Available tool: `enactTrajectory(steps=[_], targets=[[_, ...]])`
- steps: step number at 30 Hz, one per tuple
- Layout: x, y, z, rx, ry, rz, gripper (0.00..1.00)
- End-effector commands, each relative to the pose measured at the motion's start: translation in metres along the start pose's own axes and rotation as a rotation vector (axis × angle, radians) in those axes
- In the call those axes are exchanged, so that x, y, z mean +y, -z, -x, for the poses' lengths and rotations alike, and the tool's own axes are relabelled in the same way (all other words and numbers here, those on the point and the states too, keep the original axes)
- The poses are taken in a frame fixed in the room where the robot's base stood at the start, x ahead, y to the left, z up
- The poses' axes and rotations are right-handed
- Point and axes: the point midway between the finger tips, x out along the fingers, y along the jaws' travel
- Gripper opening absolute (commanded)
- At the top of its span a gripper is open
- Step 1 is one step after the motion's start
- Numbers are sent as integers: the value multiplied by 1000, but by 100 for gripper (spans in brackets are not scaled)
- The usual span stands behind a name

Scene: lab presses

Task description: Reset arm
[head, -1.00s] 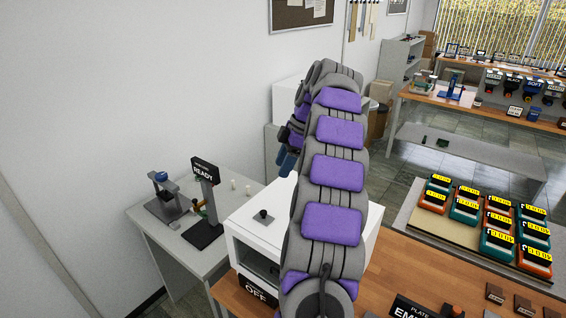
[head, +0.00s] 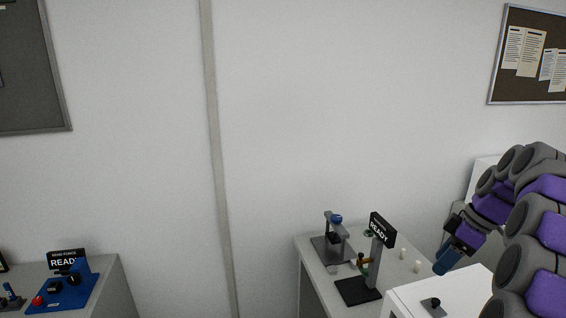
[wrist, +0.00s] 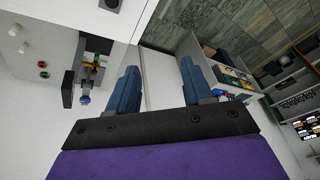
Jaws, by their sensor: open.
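My gripper (head: 449,258) is at the right of the head view, above the white box-like unit, with my purple and grey arm behind it. In the wrist view its two blue fingers (wrist: 158,90) stand apart with nothing between them. It is open and empty. In the head view the fingers overlap each other, so the gap does not show there.
A grey table (head: 309,270) holds a small press (head: 333,240) and a stand with a READY sign (head: 382,230). A white box-like unit (head: 408,296) is below my gripper. A blue device (head: 68,290) with another READY sign stands at the lower left. Bare wall lies between.

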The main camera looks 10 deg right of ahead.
Motion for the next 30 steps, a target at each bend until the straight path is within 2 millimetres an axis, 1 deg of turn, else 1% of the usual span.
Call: enactTrajectory(steps=[1, 3, 5, 6, 8, 9, 14, 15, 20, 21, 23, 24, 26, 27, 30], targets=[[-21, 17, -13, -15, 20, -21, 50], [-45, 35, -28, -37, 37, -67, 50], [-68, 46, -40, -59, 50, -107, 50], [-83, 53, -48, -76, 58, -134, 50], [-106, 61, -60, -101, 64, -173, 50], [-121, 65, -68, -119, 67, -200, 50], [-185, 69, -101, -196, 63, -307, 50], [-202, 67, -110, -218, 62, -334, 50], [-264, 50, -143, -294, 25, -442, 50], [-278, 43, -151, -315, 14, -470, 50], [-299, 32, -163, -338, -10, -510, 50], [-312, 23, -172, -356, -23, -539, 50], [-332, 8, -183, -378, -47, -579, 50], [-344, -3, -191, -393, -64, -607, 50], [-367, -28, -208, -418, -108, -668, 50]])
